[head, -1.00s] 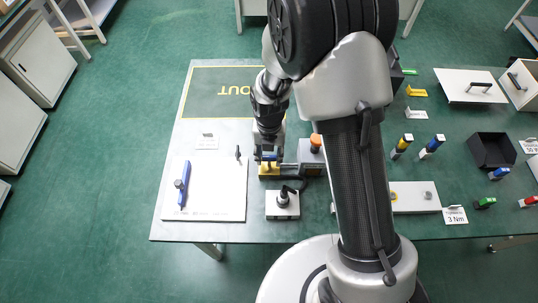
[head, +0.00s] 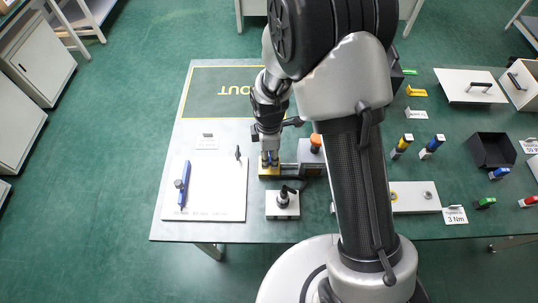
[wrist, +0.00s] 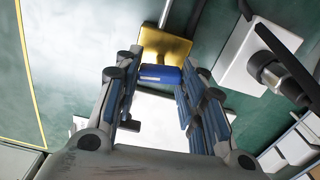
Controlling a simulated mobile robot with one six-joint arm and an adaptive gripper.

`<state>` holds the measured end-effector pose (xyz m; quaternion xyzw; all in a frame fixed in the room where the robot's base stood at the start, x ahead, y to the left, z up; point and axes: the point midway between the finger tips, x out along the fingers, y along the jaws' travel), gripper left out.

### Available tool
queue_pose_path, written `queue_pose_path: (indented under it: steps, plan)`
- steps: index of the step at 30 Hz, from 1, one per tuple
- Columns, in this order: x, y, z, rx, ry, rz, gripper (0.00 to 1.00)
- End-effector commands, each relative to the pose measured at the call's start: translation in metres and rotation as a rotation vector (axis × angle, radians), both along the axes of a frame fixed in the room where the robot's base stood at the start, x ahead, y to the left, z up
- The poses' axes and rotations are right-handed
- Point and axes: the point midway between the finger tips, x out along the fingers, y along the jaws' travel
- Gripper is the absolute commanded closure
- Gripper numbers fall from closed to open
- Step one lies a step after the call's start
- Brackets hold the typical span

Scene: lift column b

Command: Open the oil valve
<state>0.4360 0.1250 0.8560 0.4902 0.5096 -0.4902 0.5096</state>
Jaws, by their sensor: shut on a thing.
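A yellow block (head: 269,170) sits on the table under my gripper (head: 270,160). In the wrist view the yellow block (wrist: 168,48) shows beyond the fingertips, with a grey pipe running into it. A short blue handle (wrist: 160,74) lies crosswise between the two fingers of my gripper (wrist: 161,80). The fingers are shut on the blue handle, close above the yellow block. What joins the handle to the block is hidden. No label naming the oil valve can be read.
A white box with a black knob (head: 283,204) stands just in front of the yellow block. A grey box with an orange knob (head: 315,143) stands to its right. A white board with a blue lever (head: 182,184) lies to the left. My arm hides the table's middle.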

Motion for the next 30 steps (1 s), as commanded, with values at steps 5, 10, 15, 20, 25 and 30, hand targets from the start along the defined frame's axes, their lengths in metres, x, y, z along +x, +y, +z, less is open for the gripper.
queue_pose_path:
  steps: [5,10,15,20,25,30]
  plan:
    - [0.000,0.000,0.000,0.000,0.001,-0.164,0.67]
    - [0.000,0.000,0.001,0.000,0.001,-0.162,0.68]
    - [0.000,0.000,0.012,0.000,0.000,-0.161,0.68]
    - [0.000,0.000,0.029,0.001,-0.001,-0.160,0.68]
    - [0.000,0.000,0.046,0.000,-0.001,-0.160,0.68]
    - [0.000,0.000,0.063,0.000,-0.001,-0.160,0.68]
